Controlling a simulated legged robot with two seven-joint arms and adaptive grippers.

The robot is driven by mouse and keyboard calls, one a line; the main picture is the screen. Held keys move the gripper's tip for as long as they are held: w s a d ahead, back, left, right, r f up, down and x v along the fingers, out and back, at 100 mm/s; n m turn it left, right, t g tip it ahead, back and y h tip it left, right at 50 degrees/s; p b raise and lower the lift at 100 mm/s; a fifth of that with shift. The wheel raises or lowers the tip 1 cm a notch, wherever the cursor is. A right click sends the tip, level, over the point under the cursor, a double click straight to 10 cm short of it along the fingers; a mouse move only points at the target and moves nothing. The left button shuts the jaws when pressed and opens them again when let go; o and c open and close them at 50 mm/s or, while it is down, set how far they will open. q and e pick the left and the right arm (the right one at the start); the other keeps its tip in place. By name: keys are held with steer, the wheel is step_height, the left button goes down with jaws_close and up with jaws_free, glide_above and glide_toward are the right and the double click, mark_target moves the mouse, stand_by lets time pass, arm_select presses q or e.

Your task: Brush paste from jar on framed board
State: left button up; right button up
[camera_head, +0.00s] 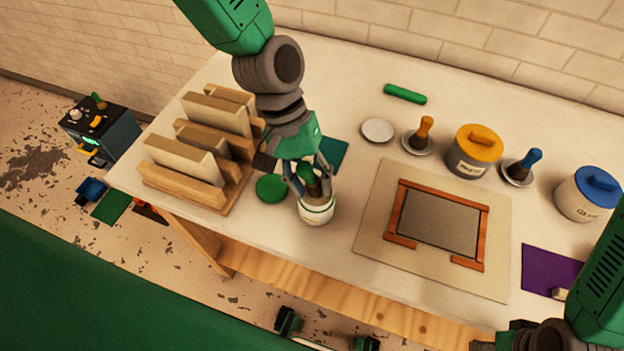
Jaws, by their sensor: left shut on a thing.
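My left gripper (309,180) reaches down over the open white jar (317,212) and is shut on the dark green handle of a brush (313,185). The brush stands in the jar's mouth; its lower end is hidden inside. A green round lid (272,188) lies left of the jar. The framed board, a grey panel (438,224) with an orange-brown frame (402,241) that has a gap along its near side, lies on a beige sheet (372,228) right of the jar. My right arm enters at the lower right, but its gripper's fingers are not visible.
A wooden rack (229,196) with upright boards stands left of the jar. Behind the framed board are a white dish (378,130), an orange-handled brush (425,130), an orange-lidded jar (472,160), a blue-handled brush (525,165) and a blue-lidded jar (584,200). A purple sheet (548,268) lies right.

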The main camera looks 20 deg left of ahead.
mark_target(311, 172)
arm_select(q)
steer(key=shift+f, duration=0.5)
stand_by(0.5)
steer(key=shift+f, duration=0.1)
stand_by(1.5)
step_height(311, 172, up, 3)
steer(key=p, duration=0.2)
steer(key=shift+p, duration=0.4)
steer(key=shift+r, duration=2.05)
steer(key=shift+s, duration=0.1)
